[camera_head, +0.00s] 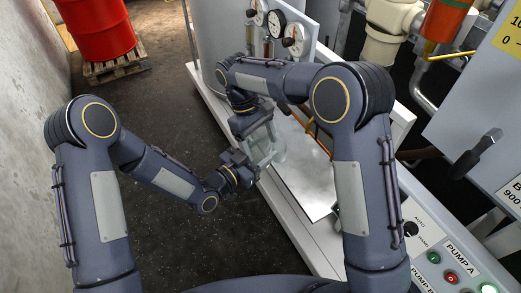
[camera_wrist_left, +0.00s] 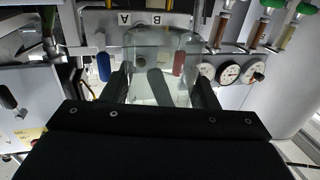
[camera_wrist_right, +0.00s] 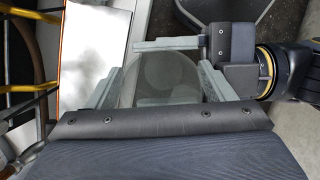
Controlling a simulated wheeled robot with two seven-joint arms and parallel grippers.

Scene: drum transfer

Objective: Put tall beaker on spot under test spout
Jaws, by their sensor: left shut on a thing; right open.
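The tall beaker (camera_head: 280,152) is clear glass and stands out faintly at the edge of the bench in the head view. My left gripper (camera_head: 255,163) is shut on it from the side. The left wrist view shows the beaker (camera_wrist_left: 160,72) between my left fingers. My right gripper (camera_head: 261,138) is open above the beaker, one finger on either side. In the right wrist view I look down on the beaker's round glass (camera_wrist_right: 163,75), with the left gripper (camera_wrist_right: 168,72) across it. I cannot tell whether the right fingers touch the glass. The spot under the test spout is not clearly visible.
A bright metal plate (camera_head: 305,178) lies on the white bench beside the grippers. Dial gauges (camera_head: 276,23) stand at the back. A pump control panel (camera_head: 440,250) is at the lower right. A red drum (camera_head: 95,28) on a pallet stands far left; the dark floor between is clear.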

